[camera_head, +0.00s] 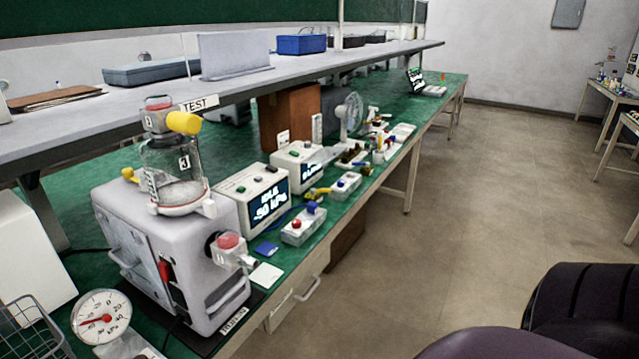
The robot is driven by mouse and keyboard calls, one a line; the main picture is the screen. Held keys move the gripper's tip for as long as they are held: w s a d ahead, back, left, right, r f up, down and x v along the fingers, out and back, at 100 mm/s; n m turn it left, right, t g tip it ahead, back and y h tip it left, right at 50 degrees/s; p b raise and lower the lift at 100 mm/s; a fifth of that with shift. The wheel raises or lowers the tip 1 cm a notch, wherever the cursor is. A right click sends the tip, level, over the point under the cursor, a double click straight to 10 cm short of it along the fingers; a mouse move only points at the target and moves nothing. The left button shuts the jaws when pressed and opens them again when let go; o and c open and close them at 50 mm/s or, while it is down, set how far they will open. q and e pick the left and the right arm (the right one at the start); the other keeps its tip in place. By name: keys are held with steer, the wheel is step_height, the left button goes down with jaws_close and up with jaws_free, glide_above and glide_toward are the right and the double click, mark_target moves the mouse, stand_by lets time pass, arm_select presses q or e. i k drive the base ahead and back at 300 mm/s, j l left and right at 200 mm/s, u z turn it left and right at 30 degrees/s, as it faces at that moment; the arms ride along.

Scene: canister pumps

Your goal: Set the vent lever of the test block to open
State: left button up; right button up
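A large pale grey block (165,262) stands at the near left of the green bench, below a sign reading TEST (200,103). A clear canister (172,170) marked 3 sits upright on top, with a yellow knob (184,122) at its lid. A small yellow lever-like part (130,174) shows at the block's top left, and a red part (164,272) on its front face. I cannot tell which of these is the vent lever or how it is set. A red-capped fitting (229,242) is on its right side. Neither gripper is in view.
A round gauge (101,316) and a wire basket (28,328) are at the lower left. Two display boxes (252,198) (299,165) and several small switch boxes stand farther along the bench. A shelf (250,82) overhangs it. Dark rounded shapes fill the lower right; the floor (480,180) beyond is clear.

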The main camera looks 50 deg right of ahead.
mark_target(322, 192)
steer(key=i+l+u, duration=0.1)
steer(key=l, duration=0.75)
steer(key=i+l+u, duration=0.15)
steer(key=l, duration=0.75)
steer(key=k, duration=0.05)
